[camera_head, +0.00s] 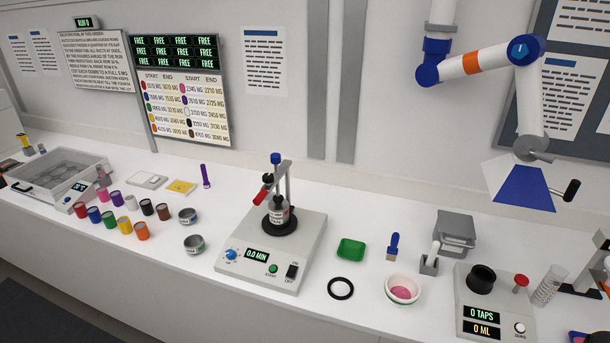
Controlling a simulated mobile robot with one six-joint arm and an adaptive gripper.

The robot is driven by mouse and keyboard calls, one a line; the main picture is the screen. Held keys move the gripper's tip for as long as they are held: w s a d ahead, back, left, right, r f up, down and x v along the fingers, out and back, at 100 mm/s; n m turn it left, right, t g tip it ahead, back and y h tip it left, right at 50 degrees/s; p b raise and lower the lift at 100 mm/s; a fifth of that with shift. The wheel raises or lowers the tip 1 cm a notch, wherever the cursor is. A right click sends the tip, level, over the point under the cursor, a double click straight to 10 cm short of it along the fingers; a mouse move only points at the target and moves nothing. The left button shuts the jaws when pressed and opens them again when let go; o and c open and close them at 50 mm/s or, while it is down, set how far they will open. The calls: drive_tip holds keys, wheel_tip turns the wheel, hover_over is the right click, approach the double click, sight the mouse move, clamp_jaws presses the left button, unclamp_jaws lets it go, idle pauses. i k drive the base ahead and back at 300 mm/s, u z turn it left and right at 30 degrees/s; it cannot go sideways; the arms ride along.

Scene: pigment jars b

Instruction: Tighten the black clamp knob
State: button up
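The clamp stand (288,186) rises from a grey machine (309,240) at the middle of the bench. A black knob (267,178) shows on the stand, above a red lever (261,195). A blue cap (276,158) tops the post. A labelled jar (279,215) sits upright on the black round base under the stand. How tight the knob is cannot be told. My arm's wrist (531,148) is at the upper right, well away from the knob. The fingers of my gripper cannot be made out beside a white and blue shape there.
Coloured jars (110,220) and steel bowls (194,244) stand left of the machine. A green tray (351,250), black ring (341,288), brush (393,246) and pink-filled bowl (402,289) lie to its right. A tap-counting device (494,311) stands further right.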

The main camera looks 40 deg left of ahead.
sight(268, 178)
drive_tip(key=z, duration=0.4)
drive_tip(key=k, duration=1.1)
drive_tip(key=u, duration=2.2)
drive_tip(key=i, duration=0.35)
drive_tip(key=z, duration=0.45)
